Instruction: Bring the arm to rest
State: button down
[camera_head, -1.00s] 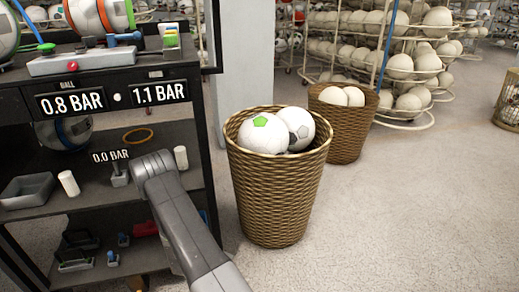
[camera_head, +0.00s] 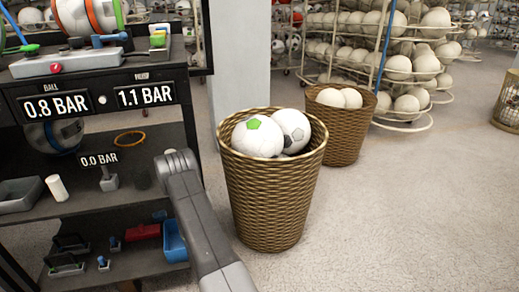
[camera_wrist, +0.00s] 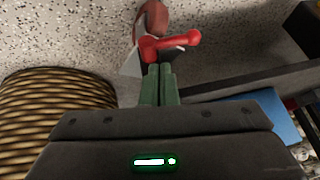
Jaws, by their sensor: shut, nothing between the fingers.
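My gripper (camera_wrist: 158,84) shows in the wrist view, its two green fingers pressed together and empty. In that view a red object (camera_wrist: 172,46) shows beyond the fingertips; I cannot tell what it is or how far off. In the head view my grey arm reaches up from the bottom edge, between the black press stand (camera_head: 103,78) and the front wicker basket (camera_head: 268,190); the gripper itself does not show there. The basket holds a white ball with a green patch (camera_head: 257,137) and a white and black ball (camera_head: 292,128).
The stand's signs (camera_head: 98,98) read 0.8 BAR and 1.1 BAR. Its shelves carry a grey tray (camera_head: 18,192), a white cylinder (camera_head: 57,187) and a blue bin (camera_head: 175,240). A second basket (camera_head: 345,130) and a ball rack (camera_head: 400,112) stand behind.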

jog(key=shift+w+d+f+m+g+y+p, duration=0.15)
jog(key=shift+w+d+y+p, duration=0.05)
jog(key=shift+d+y+p, duration=0.5)
jog(key=shift+w+d+f+m+g+y+p, duration=0.1)
jog(key=shift+w+d+m+g+y+p, duration=0.1)
jog(key=shift+d+y+p, duration=0.45)
jog(key=shift+d, duration=0.15)
jog(key=shift+d, duration=0.1)
